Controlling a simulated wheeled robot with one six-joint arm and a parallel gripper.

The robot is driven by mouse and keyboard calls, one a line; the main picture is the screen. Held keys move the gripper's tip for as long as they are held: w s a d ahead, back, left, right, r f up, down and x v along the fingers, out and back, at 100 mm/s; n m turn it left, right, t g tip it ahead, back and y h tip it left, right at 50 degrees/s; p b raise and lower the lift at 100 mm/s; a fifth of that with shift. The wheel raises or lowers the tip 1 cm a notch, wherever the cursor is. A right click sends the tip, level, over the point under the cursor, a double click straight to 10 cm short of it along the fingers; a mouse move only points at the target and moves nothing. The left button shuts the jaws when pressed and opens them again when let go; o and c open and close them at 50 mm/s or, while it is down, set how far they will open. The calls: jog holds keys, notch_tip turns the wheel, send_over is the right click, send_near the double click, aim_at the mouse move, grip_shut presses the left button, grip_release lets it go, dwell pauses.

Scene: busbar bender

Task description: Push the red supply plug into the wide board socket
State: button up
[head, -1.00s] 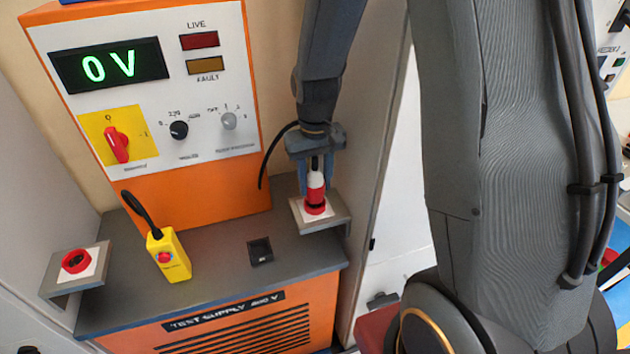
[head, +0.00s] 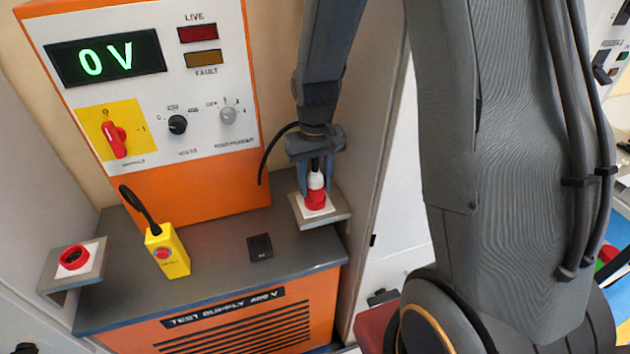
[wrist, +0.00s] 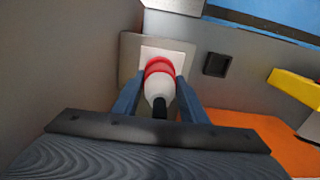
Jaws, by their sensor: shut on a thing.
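The red supply plug (head: 316,186) has a white rear part and a red front, and points down at the bracket on the right side of the bench. My gripper (head: 316,190) is shut on it, one blue-grey finger on each side. The plug's red front meets a red socket (head: 318,208) on a white plate, with no gap visible between them. In the wrist view the plug (wrist: 160,82) stands over the white plate (wrist: 183,58), and its red rim hides the socket opening. I cannot tell how deep it sits.
A second red socket (head: 74,257) is on the left bracket. A yellow pendant (head: 168,254) and a small black socket (head: 260,247) are on the grey bench top (head: 215,270). The orange supply panel (head: 185,200) stands behind and reads 0 V. A grey wall is close right of my gripper.

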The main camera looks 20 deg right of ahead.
aim_at(315, 162)
jog(key=shift+f, duration=0.7)
jog(key=o, duration=1.3)
jog(key=shift+c, duration=0.2)
jog(key=shift+r+b, duration=0.15)
jog(key=shift+b, duration=0.15)
jog(key=shift+r+b, duration=1.1)
jog(key=shift+r, duration=2.7)
jog(key=s+f+t+b, duration=0.1)
jog(key=s+f+b, duration=0.4)
jog(key=s+f, duration=0.2)
jog(key=s, duration=0.2)
jog(key=shift+s+b, duration=0.4)
